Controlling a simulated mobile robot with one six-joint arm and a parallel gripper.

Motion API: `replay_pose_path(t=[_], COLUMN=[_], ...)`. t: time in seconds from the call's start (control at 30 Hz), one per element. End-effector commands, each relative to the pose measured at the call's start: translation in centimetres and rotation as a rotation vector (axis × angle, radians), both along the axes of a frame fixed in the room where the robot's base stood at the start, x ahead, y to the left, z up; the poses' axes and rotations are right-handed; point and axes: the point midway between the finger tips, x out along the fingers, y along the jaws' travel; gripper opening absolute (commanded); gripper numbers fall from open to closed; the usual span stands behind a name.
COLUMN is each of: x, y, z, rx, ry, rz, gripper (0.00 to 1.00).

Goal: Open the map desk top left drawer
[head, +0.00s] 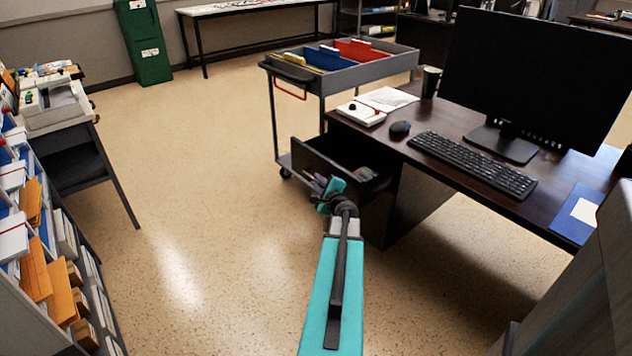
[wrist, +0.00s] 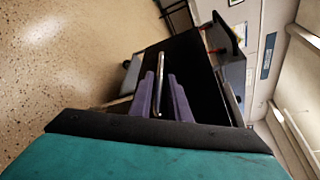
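The dark desk (head: 462,152) stands at the right in the head view. The drawer (head: 318,158) at its left end is pulled well out, and its open inside shows small items. My gripper (head: 316,183) is at the drawer's front face, with its purple fingers pointing at it. In the wrist view my gripper (wrist: 163,88) has a finger on each side of the metal bar handle (wrist: 161,70) and looks closed on it. The dark drawer front (wrist: 195,70) fills the space behind the fingers. The handle is too small to make out in the head view.
A grey cart (head: 375,70) with coloured folders stands behind the drawer. A monitor (head: 540,75), keyboard (head: 472,162), mouse (head: 400,128) and cup (head: 431,82) are on the desk. A shelf of envelopes (head: 45,255) is at left. The floor (head: 190,170) between is clear.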

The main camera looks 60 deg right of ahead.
Motion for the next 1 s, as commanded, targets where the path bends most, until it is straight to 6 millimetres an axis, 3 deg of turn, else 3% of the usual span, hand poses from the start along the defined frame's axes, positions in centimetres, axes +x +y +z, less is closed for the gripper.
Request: replay_pose_path(t=[0.57, 0.67, 1.0], x=[1.06, 1.06, 1.07], y=[-0.71, -0.7, -0.69], z=[-0.27, -0.27, -0.28], rx=[0.0, 0.0, 0.0], ry=[0.0, -0.001, 0.0], rz=[0.0, 0.001, 0.001], gripper=[0.16, 0.01, 0.0])
